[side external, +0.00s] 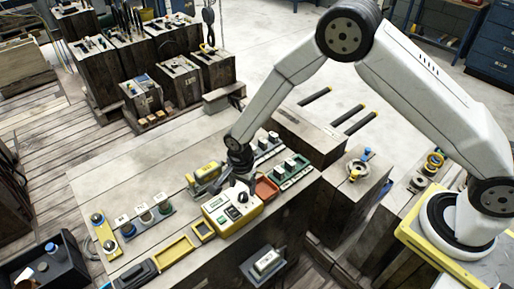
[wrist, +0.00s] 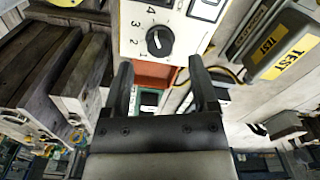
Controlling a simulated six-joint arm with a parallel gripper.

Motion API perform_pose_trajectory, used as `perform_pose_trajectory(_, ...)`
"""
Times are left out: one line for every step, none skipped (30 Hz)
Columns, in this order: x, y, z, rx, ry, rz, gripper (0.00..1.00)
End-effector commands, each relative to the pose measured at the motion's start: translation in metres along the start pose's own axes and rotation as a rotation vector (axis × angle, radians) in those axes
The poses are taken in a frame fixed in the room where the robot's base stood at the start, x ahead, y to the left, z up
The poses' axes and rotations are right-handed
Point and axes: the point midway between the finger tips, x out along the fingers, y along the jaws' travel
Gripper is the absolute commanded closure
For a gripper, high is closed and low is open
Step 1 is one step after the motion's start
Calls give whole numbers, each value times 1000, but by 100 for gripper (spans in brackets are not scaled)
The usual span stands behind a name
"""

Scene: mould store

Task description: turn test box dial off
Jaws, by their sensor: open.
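The yellow test box (side external: 226,217) with a pale top panel sits on the wooden bench in the side view. In the wrist view its white panel (wrist: 188,38) carries a round black dial (wrist: 159,41) with numbers 1 to 4 along its left side. A white mark shows on the knob; which setting it points to is hard to tell. My gripper (wrist: 160,64) is open and empty, with its two black fingers apart and the dial just beyond and between their tips. In the side view my gripper (side external: 242,178) is over the box and partly hides its top.
A reddish tray (side external: 265,189) lies right behind the box. Yellow trays (side external: 176,252) and a row of knobs (side external: 145,216) stand to the left.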

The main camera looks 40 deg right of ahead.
Motion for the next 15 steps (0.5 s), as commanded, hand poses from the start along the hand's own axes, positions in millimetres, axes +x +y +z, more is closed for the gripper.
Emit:
perform_pose_trajectory(7, 0, 0, 0, 0, 1, 24)
perform_pose_trajectory(10, 0, 0, 0, 0, 1, 24)
perform_pose_trajectory(14, 0, 0, 0, 0, 0, 24)
perform_pose_trajectory(17, 0, 0, 0, 0, 1, 24)
perform_pose_trajectory(19, 0, 0, 0, 0, 2, 24)
perform_pose_trajectory(22, 0, 0, 0, 0, 1, 24)
perform_pose_trajectory(24, 0, 0, 0, 0, 0, 24)
perform_pose_trajectory(26, 0, 0, 0, 0, -1, 24)
perform_pose_trajectory(28, 0, 0, 0, 0, -1, 24)
perform_pose_trajectory(30, 0, 0, 0, 1, -1, 24)
perform_pose_trajectory(31, 0, 0, 0, 1, -1, 24)
perform_pose_trajectory(32, 0, 0, 0, 1, -1, 24)
perform_pose_trajectory(32, 0, 0, 0, 1, -1, 24)
perform_pose_trajectory(33, 0, 0, 0, 1, -1, 24)
perform_pose_trajectory(33, 0, 0, 0, 1, -2, 24)
